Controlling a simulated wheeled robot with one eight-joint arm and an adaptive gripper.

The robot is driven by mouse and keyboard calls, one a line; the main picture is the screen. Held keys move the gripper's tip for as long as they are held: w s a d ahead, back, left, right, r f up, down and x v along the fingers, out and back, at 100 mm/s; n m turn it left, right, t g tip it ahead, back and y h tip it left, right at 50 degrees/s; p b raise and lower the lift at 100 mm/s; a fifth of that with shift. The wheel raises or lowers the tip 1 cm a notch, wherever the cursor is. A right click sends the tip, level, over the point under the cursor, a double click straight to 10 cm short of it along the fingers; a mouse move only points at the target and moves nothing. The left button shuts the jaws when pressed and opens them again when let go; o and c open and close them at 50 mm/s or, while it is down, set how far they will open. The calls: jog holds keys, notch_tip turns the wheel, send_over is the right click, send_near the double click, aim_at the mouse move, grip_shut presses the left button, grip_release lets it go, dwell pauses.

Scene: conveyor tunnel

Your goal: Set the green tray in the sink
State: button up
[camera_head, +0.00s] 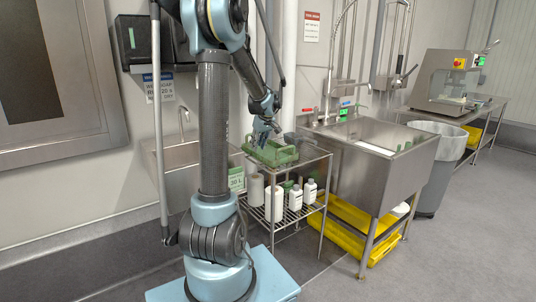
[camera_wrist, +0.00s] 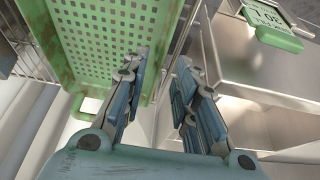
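The green tray (camera_head: 284,157) sits on the top of a wire rack between two metal basins. In the wrist view the tray (camera_wrist: 72,60) fills the upper left, with a perforated bottom and solid rim. My gripper (camera_head: 266,138) is just above the tray's left part in the head view. In the wrist view my gripper (camera_wrist: 163,70) is open, its fingers apart near the tray's side edge, with nothing clearly held. Whether the fingers touch the rim cannot be told. The large steel sink (camera_head: 408,166) stands right of the rack.
White bottles (camera_head: 295,197) and jars stand on the rack's lower shelf. A small wall basin (camera_head: 178,157) is left of the rack. Yellow trays (camera_head: 352,222) lie under the sink. A grey bin (camera_head: 436,160) stands to its right. The floor in front is clear.

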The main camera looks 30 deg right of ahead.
jog(key=shift+x, duration=2.25)
jog(key=shift+s+a, duration=0.15)
jog(key=shift+s, duration=0.05)
jog(key=shift+c, duration=0.3)
grip_shut()
